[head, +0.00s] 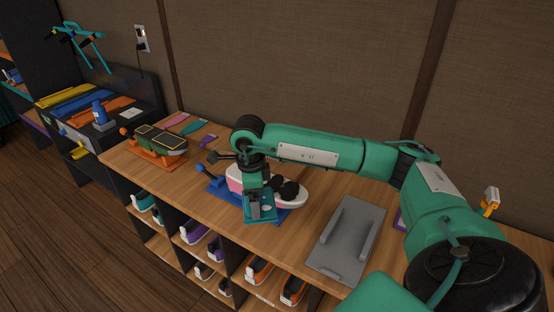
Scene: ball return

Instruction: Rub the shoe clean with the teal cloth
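A flat teal piece shows at the gripper's end, with a grey part in front. I cannot tell whether this piece is the teal cloth or part of the gripper, nor whether the fingers touch the shoe. My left gripper is not in view.
A grey tray (335,262) lies right of the mat. Cubbies with several shoes (258,270) are below the counter (205,212).

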